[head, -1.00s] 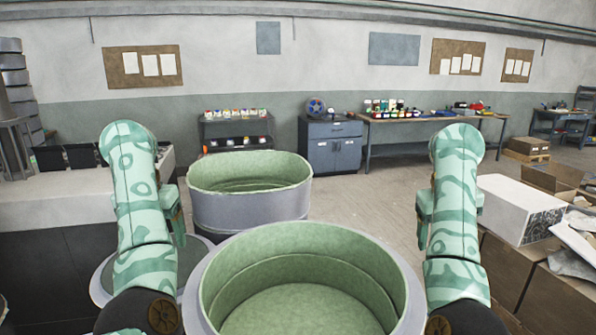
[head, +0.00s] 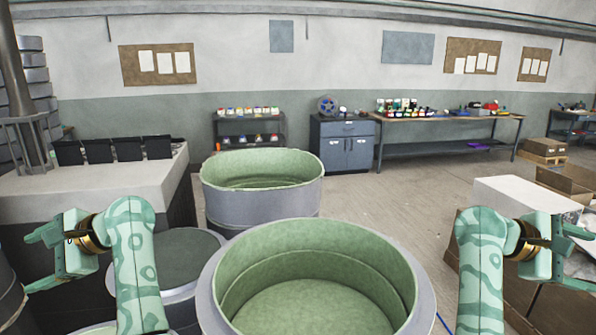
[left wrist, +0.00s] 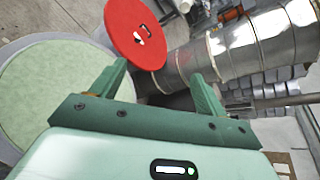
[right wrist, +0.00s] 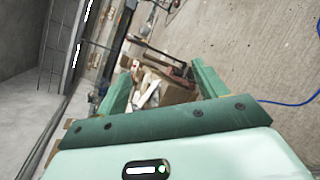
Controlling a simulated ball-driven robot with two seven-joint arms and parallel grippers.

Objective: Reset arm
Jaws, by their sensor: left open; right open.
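My left gripper (head: 42,262) is at the lower left of the head view, turned outward to the left, with its fingers apart. In the left wrist view its two green fingers (left wrist: 157,88) are spread with nothing held between them. My right gripper (head: 575,253) is at the lower right of the head view, turned outward to the right. In the right wrist view its fingers (right wrist: 160,88) are spread and empty; a box of scraps shows beyond them.
A large round mould (head: 207,290), green inside, stands close in front between my arms, with another mould (head: 262,208) behind it. A pale counter (head: 90,190) is at left. A white box (head: 525,197) and cartons are at right. A red disc (left wrist: 133,30) shows in the left wrist view.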

